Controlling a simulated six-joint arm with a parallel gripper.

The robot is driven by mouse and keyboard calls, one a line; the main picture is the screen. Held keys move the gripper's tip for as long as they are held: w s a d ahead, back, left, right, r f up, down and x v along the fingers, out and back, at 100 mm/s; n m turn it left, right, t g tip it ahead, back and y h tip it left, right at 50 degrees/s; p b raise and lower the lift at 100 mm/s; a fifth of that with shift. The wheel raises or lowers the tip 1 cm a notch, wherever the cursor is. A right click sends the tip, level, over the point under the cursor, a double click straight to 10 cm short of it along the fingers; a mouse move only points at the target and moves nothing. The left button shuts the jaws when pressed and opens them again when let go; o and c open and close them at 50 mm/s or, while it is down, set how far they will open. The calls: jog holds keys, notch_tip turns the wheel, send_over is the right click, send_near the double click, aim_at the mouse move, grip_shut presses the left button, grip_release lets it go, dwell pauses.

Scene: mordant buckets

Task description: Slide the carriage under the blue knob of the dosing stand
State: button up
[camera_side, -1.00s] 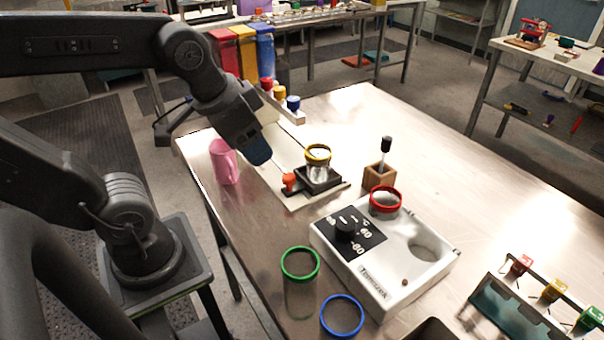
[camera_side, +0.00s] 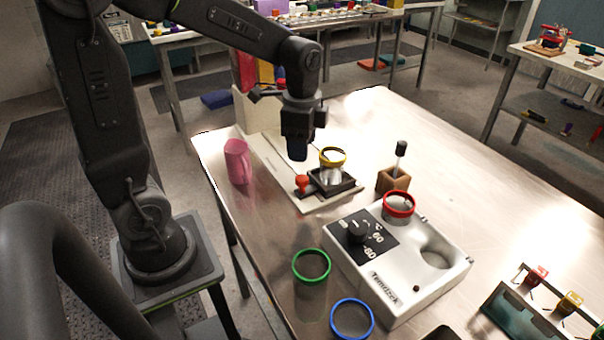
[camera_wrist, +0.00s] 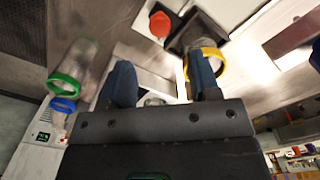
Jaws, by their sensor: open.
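The carriage (camera_side: 335,188) is a dark block on the pale track of the dosing stand (camera_side: 258,112), at the track's near end. It bears a glass jar with a yellow rim (camera_side: 333,157) and has a red handle (camera_side: 302,183). My gripper (camera_side: 298,152) points down, open and empty, above and just behind the handle. Its two blue fingers (camera_wrist: 160,82) stand apart. My arm hides the blue hopper and blue knob in the side view; the red hopper (camera_side: 244,70) partly shows.
A pink mug (camera_side: 237,162) stands left of the track. A wooden block with a black-topped tool (camera_side: 393,178) and a white heater unit (camera_side: 400,262) holding a red-rimmed jar are to the right. Green-rimmed (camera_side: 311,266) and blue-rimmed (camera_side: 352,318) jars stand in front.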

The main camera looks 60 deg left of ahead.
aim_at(302, 177)
notch_tip(302, 177, down, 8)
jog(key=shift+f, duration=0.2)
grip_shut()
dwell(0.6)
